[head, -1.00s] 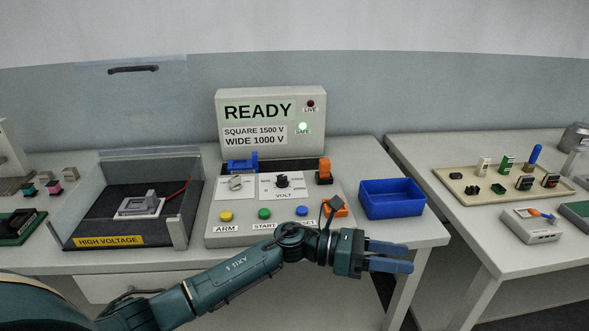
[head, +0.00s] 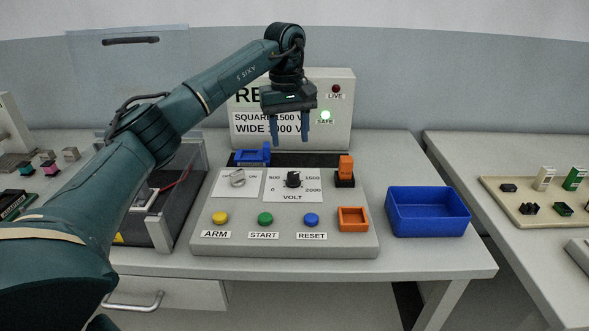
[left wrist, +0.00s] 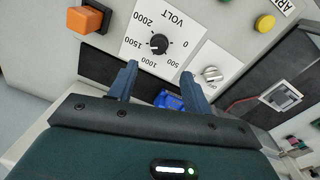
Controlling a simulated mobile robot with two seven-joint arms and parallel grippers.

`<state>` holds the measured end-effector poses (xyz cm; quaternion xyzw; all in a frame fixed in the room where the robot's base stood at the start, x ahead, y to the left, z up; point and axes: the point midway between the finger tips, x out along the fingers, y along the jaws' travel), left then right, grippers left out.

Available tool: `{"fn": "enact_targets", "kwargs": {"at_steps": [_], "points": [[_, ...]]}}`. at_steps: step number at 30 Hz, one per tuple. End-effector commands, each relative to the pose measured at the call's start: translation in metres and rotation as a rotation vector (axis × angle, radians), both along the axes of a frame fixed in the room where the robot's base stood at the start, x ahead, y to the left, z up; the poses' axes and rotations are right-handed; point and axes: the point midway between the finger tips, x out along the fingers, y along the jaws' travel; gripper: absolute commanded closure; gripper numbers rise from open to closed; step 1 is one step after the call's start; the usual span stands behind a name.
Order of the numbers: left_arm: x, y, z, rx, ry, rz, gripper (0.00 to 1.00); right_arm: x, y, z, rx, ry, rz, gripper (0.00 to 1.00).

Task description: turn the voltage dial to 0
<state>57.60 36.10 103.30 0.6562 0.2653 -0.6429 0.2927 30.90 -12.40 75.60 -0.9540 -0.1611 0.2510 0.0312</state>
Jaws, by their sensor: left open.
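The voltage dial is a black knob (head: 293,179) on a white VOLT plate (head: 292,197) of the grey control panel. In the left wrist view the knob (left wrist: 159,43) stands inside a ring of numbers from 0 to 2000. The exact direction of its pointer is too small to tell. My left gripper (head: 291,138) hangs above and behind the dial, fingers pointing down, open and empty. In the left wrist view its fingers (left wrist: 160,77) spread apart, with the knob beyond and between them, not touched. My right gripper is not in view.
A white switch (head: 237,178) and blue part (head: 253,154) sit left of the dial, an orange switch (head: 346,168) right. Yellow, green and blue buttons line the front. The display (head: 343,92) behind is partly hidden by my arm. A blue bin (head: 428,225) stands right.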

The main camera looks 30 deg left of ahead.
Motion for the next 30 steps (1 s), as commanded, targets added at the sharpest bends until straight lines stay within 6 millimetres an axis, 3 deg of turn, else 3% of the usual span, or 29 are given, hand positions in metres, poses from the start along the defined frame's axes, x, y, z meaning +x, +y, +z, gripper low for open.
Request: {"fn": "enact_targets", "kwargs": {"at_steps": [6, 13, 18, 27, 30], "points": [[0.001, -0.002, -0.05, -0.002, 0.003, 0.0, 0.51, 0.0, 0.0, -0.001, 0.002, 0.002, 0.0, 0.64], [0.002, -0.004, -0.086, -0.004, 0.001, 0.0, 0.51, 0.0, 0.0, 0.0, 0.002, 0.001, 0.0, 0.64], [0.003, -0.004, -0.097, -0.003, 0.0, 0.0, 0.51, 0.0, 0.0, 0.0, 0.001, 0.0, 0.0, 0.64], [0.003, -0.004, -0.099, -0.003, -0.001, 0.0, 0.51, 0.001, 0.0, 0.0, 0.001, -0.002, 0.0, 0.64], [0.003, -0.004, -0.099, -0.003, -0.001, 0.0, 0.59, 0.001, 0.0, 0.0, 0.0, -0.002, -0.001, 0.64]]}}
